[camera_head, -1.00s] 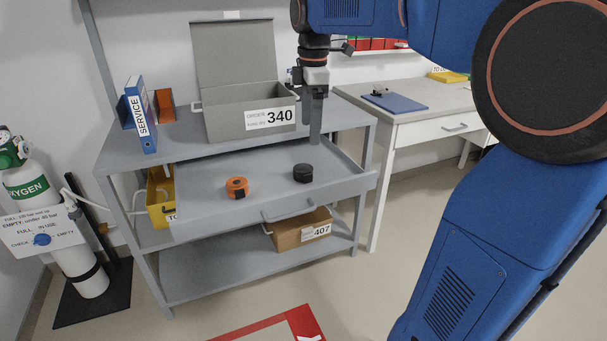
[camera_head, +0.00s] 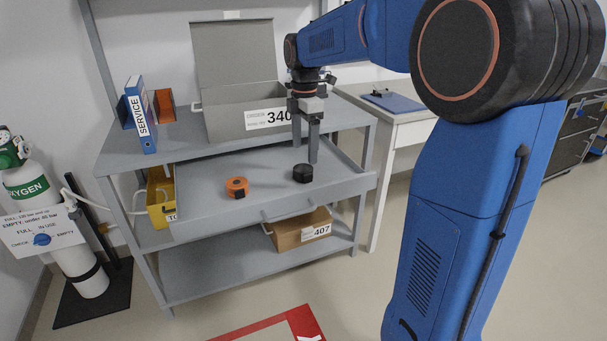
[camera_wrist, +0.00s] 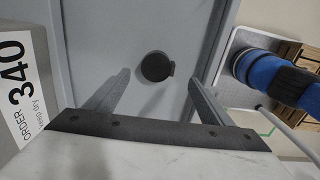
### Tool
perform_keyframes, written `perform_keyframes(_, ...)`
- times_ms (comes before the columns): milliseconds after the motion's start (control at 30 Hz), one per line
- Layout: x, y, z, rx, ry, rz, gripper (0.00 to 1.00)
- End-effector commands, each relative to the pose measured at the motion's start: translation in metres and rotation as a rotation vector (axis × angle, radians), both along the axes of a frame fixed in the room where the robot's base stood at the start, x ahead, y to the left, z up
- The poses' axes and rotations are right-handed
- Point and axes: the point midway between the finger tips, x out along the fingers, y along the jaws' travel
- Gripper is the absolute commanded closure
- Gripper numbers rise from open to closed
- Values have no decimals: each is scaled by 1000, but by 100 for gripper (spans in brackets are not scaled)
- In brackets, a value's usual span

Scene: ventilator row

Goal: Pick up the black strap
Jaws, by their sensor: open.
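The black strap (camera_head: 303,173) is a small dark roll on the pulled-out grey drawer shelf (camera_head: 205,190) of the workbench. It also shows in the wrist view (camera_wrist: 156,67), a little beyond my fingertips and between their lines. My gripper (camera_head: 305,155) is open and points down above and slightly behind the strap, apart from it. Its two fingers show in the wrist view (camera_wrist: 152,88) with nothing between them. An orange strap roll (camera_head: 237,187) lies on the same shelf, left of the black one.
A grey open-lidded box labelled 340 (camera_head: 240,122) stands on the bench top close behind my gripper. A blue SERVICE binder (camera_head: 139,115) stands left of it. A brown box labelled 407 (camera_head: 300,235) sits below the shelf. A desk (camera_head: 400,120) is at right.

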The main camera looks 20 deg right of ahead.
Motion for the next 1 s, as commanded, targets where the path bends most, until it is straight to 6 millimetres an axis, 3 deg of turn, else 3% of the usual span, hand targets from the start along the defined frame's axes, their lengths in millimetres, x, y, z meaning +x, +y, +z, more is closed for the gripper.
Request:
perform_keyframes(100,0,0,-15,0,2,0,25)
perform_keyframes(367,1,0,-31,0,2,0,25)
perform_keyframes(700,4,1,-72,0,1,-1,25)
perform_keyframes(1000,4,0,-76,0,0,-1,25)
